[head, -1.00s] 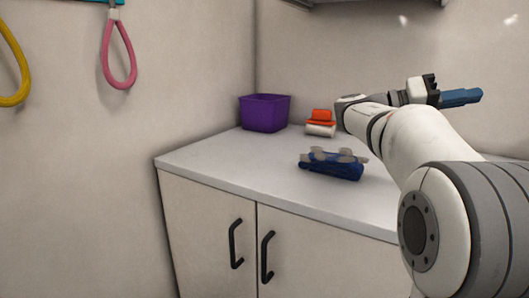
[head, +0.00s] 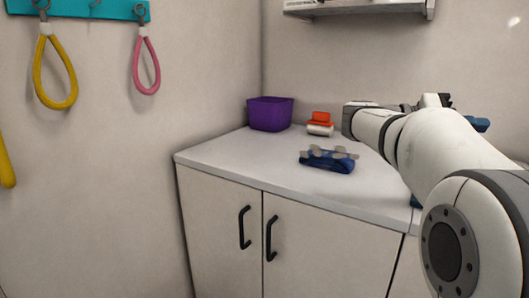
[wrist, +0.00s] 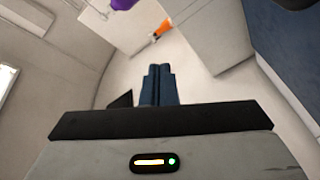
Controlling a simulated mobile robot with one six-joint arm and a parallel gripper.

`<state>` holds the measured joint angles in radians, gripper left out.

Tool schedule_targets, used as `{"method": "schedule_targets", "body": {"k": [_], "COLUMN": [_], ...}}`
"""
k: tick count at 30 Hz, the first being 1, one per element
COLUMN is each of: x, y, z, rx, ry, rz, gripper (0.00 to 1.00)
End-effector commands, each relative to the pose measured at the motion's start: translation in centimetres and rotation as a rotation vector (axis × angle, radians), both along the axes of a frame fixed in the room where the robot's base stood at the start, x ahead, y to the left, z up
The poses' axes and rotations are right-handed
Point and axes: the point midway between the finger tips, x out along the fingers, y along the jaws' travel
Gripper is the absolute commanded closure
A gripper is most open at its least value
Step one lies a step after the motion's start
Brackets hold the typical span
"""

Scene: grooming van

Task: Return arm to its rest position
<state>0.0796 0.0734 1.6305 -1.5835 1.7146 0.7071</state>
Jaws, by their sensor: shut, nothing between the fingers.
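My arm reaches in from the right of the head view, over the right part of the counter. My gripper (head: 482,124) is mostly hidden behind my own arm there, with only a bit of its blue fingers showing. In the wrist view, the two blue fingers of my gripper (wrist: 159,68) lie side by side against each other, with nothing between them. They point over a pale open surface and touch nothing that I can see.
The white counter (head: 225,155) holds a purple bin (head: 270,114), an orange-and-white item (head: 320,124) and a dark blue item with grey knobs (head: 329,160). A shelf (head: 360,7) hangs above. Yellow (head: 56,75) and pink (head: 146,65) loops hang on the left wall.

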Motion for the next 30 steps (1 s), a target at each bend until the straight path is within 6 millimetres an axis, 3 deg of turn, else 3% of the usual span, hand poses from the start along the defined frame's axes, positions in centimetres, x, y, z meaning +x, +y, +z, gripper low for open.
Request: {"method": "schedule_targets", "body": {"k": [7, 11, 17, 21, 27, 30], "x": [-1.6, -3.2, -6.9, -9.7, -13.2, -14.2], "y": [0.8, 2.5, 8.0, 12.9, 19.5, 21.6], "z": [-1.3, -2.9, -6.2, -7.5, -8.1, -8.1], "rx": [0.265, 0.479, 0.865, 1.111, 1.382, 1.462], "ry": [0.118, 0.197, 0.284, 0.288, 0.218, 0.175], "rz": [0.101, 0.196, 0.392, 0.533, 0.701, 0.751], "gripper": [1.0, 1.0, 1.0, 1.0, 1.0, 1.0]}}
